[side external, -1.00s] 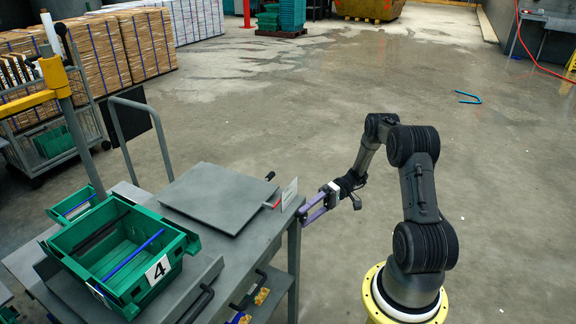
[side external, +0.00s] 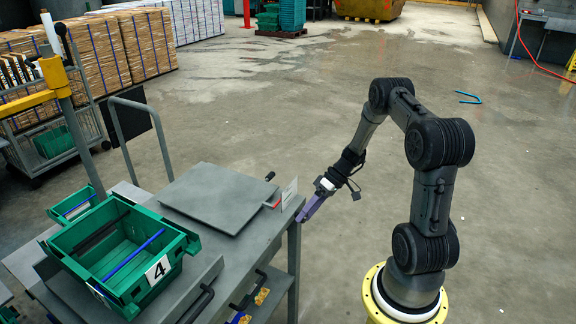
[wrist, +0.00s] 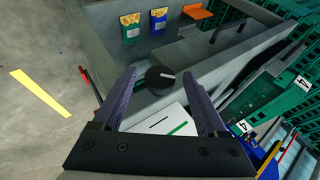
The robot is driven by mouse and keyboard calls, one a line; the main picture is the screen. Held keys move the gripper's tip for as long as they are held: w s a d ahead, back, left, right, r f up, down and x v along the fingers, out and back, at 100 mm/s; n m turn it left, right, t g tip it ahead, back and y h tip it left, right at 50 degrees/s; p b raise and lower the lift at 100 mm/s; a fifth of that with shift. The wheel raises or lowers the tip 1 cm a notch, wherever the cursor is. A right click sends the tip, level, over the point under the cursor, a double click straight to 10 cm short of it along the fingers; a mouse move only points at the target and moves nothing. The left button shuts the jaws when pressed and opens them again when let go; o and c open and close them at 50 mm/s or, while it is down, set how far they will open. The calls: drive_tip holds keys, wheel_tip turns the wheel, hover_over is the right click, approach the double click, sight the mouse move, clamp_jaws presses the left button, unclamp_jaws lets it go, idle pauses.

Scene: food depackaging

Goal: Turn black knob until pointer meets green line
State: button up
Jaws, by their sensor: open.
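The black knob (wrist: 160,77) shows in the wrist view as a round cap with a short pale mark on top. Just in front of it is a white plate (wrist: 162,122) with a green line (wrist: 180,129) and a short black line. The pale mark is apart from the green line. My gripper (wrist: 160,84) is open, its two purple fingers to the left and right of the knob in the picture; I cannot tell whether they touch it. In the side view my gripper (side external: 311,209) is at the grey table's right edge, where I cannot clearly make out the knob.
The grey table (side external: 260,240) carries a flat raised plate (side external: 218,195) and a green crate (side external: 125,250) marked 4. A small white card (side external: 289,192) stands near my gripper. A red lever (wrist: 88,84) is left of the fingers. Open floor lies behind the table.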

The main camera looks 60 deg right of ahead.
drive_tip(key=s+r+n+h, duration=0.1)
drive_tip(key=s+r+h, duration=0.2)
drive_tip(key=r, duration=0.3)
drive_tip(key=s+r+h, duration=0.2)
drive_tip(key=r+h, duration=0.2)
drive_tip(key=r, duration=0.3)
drive_tip(key=w+a+r+n+t, duration=0.1)
drive_tip(key=a+r+n, duration=0.2)
drive_tip(key=a+r, duration=0.4)
drive_tip(key=w+a+r+n+y, duration=0.1)
drive_tip(key=a+r+n, duration=0.2)
drive_tip(key=a+r, duration=0.4)
drive_tip(key=shift+w+a+t, duration=0.4)
drive_tip(key=shift+a, duration=0.65)
drive_tip(key=shift+r, duration=0.1)
